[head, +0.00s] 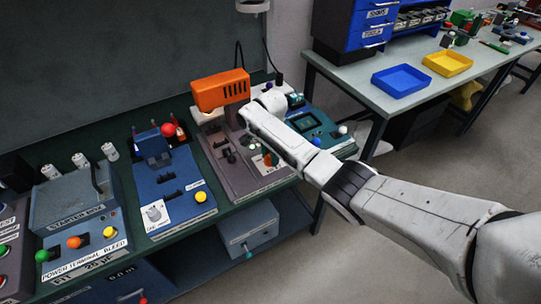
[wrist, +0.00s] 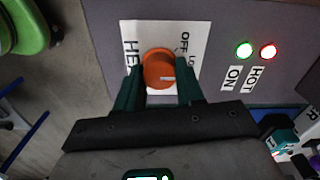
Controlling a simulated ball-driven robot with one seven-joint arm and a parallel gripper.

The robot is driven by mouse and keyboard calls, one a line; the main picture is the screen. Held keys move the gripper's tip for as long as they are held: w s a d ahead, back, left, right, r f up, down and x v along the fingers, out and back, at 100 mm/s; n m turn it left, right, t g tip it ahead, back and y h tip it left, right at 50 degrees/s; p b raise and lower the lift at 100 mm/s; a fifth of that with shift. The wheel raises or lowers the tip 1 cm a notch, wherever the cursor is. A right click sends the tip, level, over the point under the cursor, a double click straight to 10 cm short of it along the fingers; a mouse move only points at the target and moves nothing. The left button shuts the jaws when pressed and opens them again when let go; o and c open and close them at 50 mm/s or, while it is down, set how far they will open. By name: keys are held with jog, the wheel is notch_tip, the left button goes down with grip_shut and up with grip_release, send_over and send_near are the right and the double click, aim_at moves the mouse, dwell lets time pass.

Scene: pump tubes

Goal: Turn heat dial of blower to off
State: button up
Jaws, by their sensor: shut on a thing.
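The blower has an orange body (head: 220,91) above a grey panel (head: 228,181) on the green bench. Its heat dial (wrist: 158,70) is an orange round knob on a white label plate (wrist: 133,35). A pale mark on the knob points to the right in the wrist view; the word OFF (wrist: 184,43) is printed up and right of the knob. My gripper (wrist: 160,88) has its dark green fingers on both sides of the knob, shut on it. In the head view the dial (head: 268,160) is small and my arm partly covers that area.
Green (wrist: 244,49) and red (wrist: 269,51) lamps, labelled ON and HOT, look lit beside the dial. A blue station (head: 163,180) stands left of the blower; a teal one (head: 313,127) stands right. A table with blue (head: 401,80) and yellow (head: 447,63) trays is further right.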

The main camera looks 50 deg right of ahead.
jog(key=shift+c, duration=1.3)
jog(key=shift+n, duration=0.4)
jog(key=n, duration=0.4)
jog(key=shift+a, duration=0.1)
jog(key=shift+n, duration=2.1)
jog(key=o, duration=1)
jog(key=shift+w, duration=0.1)
jog(key=shift+o, duration=0.2)
